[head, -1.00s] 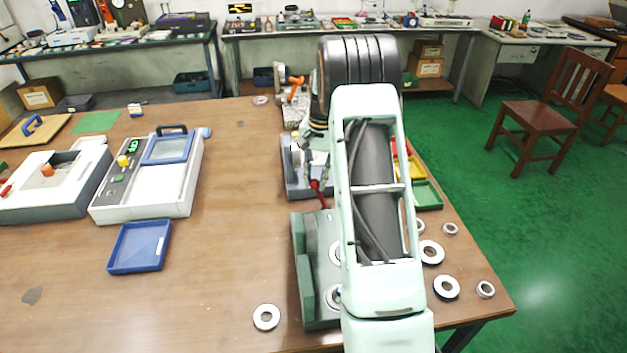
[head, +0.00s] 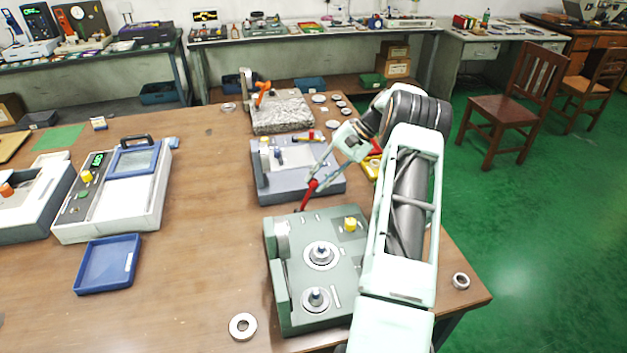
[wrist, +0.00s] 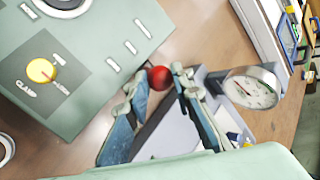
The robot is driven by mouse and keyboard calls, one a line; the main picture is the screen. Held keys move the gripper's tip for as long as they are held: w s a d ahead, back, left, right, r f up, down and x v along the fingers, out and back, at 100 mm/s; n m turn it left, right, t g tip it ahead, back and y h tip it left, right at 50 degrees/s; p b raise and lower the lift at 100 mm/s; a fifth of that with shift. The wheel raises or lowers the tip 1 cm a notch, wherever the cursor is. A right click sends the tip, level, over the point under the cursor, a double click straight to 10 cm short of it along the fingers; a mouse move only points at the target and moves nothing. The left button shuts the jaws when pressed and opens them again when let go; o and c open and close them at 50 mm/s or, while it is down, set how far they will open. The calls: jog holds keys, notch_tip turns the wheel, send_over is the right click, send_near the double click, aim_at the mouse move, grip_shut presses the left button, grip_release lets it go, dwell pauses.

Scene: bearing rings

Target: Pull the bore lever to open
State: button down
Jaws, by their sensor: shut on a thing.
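The red-handled lever (head: 308,193) slants up between the green clamp fixture (head: 275,290) and the grey-blue gauge unit (head: 265,185). Its dark lower end is near the fixture's back edge; I cannot tell which unit it joins. My gripper (head: 314,178) is shut on the lever's upper part. In the wrist view the lever's round red end (wrist: 160,78) sits between my two fingertips, and the rest of the lever is hidden. A round dial gauge (wrist: 250,88) shows right of my fingers.
The green fixture has a yellow clamp knob (head: 350,224) and two seated rings. A loose ring (head: 243,326) lies front left, another (head: 461,281) at the right edge. A blue tray (head: 108,262) and a white tester (head: 150,200) stand left. Bare table lies between.

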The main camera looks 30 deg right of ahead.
jog(key=shift+s+d+f, duration=0.25)
jog(key=shift+d+f, duration=0.1)
jog(key=shift+d, duration=0.3)
jog(key=c, duration=1.7)
grip_release()
jog(key=shift+d+f, duration=0.1)
jog(key=v, duration=1.2)
jog(key=shift+a, duration=0.2)
